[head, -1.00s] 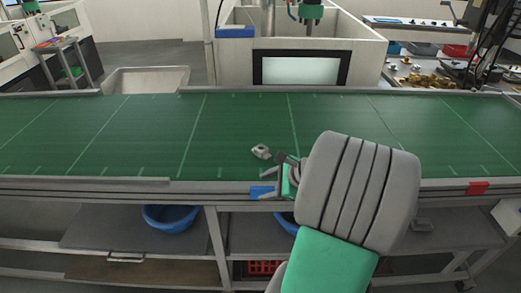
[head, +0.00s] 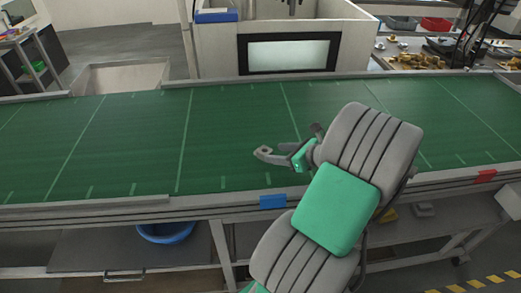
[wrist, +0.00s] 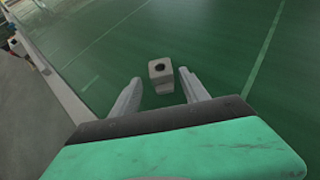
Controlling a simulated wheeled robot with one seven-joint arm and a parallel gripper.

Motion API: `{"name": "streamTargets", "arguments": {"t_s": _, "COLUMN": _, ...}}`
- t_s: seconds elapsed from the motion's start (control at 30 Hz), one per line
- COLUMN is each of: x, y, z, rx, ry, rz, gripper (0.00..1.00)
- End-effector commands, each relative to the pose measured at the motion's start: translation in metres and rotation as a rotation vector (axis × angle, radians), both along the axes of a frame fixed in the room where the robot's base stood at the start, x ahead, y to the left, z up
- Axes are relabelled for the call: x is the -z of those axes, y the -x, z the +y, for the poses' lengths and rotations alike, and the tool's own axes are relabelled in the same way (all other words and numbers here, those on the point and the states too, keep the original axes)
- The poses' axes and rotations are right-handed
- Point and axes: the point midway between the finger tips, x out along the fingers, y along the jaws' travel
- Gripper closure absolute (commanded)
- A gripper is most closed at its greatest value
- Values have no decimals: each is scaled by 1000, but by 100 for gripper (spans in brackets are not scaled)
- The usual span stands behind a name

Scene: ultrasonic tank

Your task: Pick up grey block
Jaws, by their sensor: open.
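The grey block (wrist: 161,72) lies on the green conveyor, with a dark round hole in the face turned to the wrist camera. In the wrist view it sits ahead of and between the fingertips of my open gripper (wrist: 158,84), with green surface on either side of it. In the head view the block (head: 264,149) is small and pale, at the tip of my gripper (head: 272,153), which reaches in from the right over the belt. Part of the block is hidden by the fingers there. I cannot tell whether any finger touches it.
The green conveyor (head: 130,140) is clear around the block, with thin pale lines across it. Its front rail carries a blue marker (head: 273,201) and a red marker (head: 485,176). A white tank with a dark-framed window (head: 290,54) stands behind. A blue basin (head: 166,232) sits below.

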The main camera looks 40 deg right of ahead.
Motion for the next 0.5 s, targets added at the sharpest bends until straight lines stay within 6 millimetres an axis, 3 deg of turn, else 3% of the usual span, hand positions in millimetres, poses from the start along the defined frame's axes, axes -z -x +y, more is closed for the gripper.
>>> {"name": "streamTargets", "arguments": {"t_s": 0.3, "x": 21, "y": -51, "z": 14, "rx": -16, "ry": 0, "rz": 1, "gripper": 47}}
{"name": "streamTargets", "arguments": {"t_s": 0.5, "x": 25, "y": -56, "z": 13, "rx": -10, "ry": 2, "rz": 1, "gripper": 47}}
